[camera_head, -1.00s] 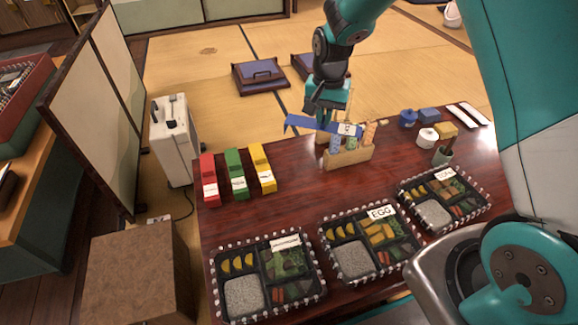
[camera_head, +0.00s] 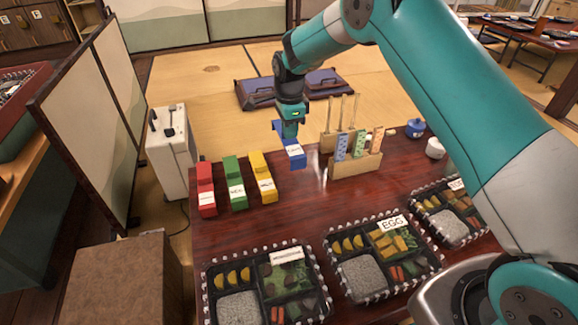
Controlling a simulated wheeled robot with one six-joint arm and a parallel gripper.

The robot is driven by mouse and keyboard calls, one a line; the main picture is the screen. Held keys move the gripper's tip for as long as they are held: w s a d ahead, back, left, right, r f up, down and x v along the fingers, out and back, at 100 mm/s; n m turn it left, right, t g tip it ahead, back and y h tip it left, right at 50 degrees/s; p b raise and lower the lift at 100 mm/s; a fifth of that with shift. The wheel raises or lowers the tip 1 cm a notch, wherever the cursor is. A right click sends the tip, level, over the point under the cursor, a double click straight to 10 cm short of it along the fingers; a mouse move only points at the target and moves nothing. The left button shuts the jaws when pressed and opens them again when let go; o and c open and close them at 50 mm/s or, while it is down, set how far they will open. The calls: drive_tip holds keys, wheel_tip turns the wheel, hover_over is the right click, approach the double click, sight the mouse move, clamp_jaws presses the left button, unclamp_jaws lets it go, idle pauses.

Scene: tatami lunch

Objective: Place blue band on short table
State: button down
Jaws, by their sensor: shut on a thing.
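The blue band (camera_head: 294,157) is a folded blue strip with a white label, at the far edge of the dark red wooden table (camera_head: 310,203). My gripper (camera_head: 289,134) points down and is shut on the band's upper part. The band hangs steeply, its labelled end toward the tabletop. I cannot tell whether it touches the table. Red (camera_head: 206,189), green (camera_head: 235,183) and yellow (camera_head: 262,177) bands lie in a row to its left.
A wooden rack (camera_head: 355,163) with patterned cards and sticks stands just right of the band. Lunch boxes (camera_head: 265,285) line the near edge, one labelled EGG (camera_head: 381,255). A blue pot (camera_head: 415,128) stands at right. Bare tabletop lies between the yellow band and the rack.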

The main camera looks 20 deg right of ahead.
wheel_tip(320, 180, down, 10)
drive_tip(key=b, duration=0.3)
drive_tip(key=shift+f, duration=0.15)
drive_tip(key=shift+f+b, duration=0.2)
drive_tip(key=shift+b, duration=0.1)
drive_tip(key=c, duration=1.2)
unclamp_jaws()
drive_tip(key=shift+r, duration=0.2)
